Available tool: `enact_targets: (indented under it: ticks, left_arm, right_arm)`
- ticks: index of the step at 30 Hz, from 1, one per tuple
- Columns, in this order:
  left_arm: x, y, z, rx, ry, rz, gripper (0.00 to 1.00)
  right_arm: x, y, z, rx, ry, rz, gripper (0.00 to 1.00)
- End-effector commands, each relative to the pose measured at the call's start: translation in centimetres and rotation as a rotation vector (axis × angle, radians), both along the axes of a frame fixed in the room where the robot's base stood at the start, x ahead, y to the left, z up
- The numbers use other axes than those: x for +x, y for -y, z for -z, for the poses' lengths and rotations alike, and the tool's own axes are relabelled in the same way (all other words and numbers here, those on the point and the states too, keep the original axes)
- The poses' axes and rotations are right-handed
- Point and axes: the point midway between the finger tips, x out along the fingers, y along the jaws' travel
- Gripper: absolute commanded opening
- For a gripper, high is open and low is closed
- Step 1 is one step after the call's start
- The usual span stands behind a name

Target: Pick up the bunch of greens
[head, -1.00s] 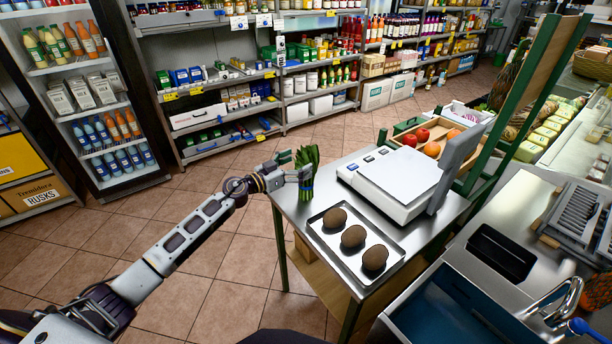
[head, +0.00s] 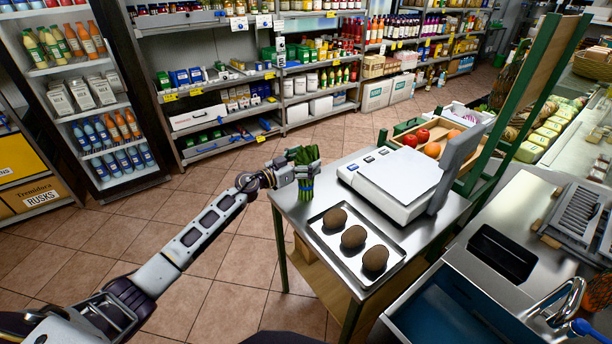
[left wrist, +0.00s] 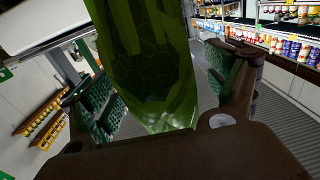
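The bunch of greens (head: 307,157) stands upright at the far left corner of the steel table (head: 291,215), with a blue band low around its stems. My left gripper (head: 299,172) reaches it from the left at mid-height and hides part of it. In the left wrist view the greens (left wrist: 150,60) fill the space between the two fingers. The fingers stand apart with green pads, and a gap shows between the greens and the right-hand finger. The gripper looks open around the bunch. My right gripper is not in view.
A white scale (head: 392,182) stands right of the greens. A metal tray (head: 331,246) with three brown round items lies in front of it. A wooden crate (head: 462,161) of fruit is behind the scale. Floor left of the table is clear.

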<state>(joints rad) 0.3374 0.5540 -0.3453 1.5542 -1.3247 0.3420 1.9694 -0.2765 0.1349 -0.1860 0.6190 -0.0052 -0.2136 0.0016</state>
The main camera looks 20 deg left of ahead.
Motion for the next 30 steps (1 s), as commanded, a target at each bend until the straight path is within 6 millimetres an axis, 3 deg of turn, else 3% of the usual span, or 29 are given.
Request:
enact_targets:
  ticks: [2, 18, 30]
  left_arm:
    - [-0.01, -0.01, 0.00, 0.000, 0.000, 0.000, 0.77]
    - [0.02, -0.02, -0.14, 0.000, 0.002, 0.000, 0.10]
    - [0.02, -0.03, -0.53, 0.001, 0.003, 0.000, 0.09]
  right_arm:
    - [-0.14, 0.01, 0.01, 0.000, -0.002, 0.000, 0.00]
    - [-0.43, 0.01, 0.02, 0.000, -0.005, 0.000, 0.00]
    - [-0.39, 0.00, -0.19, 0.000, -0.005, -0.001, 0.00]
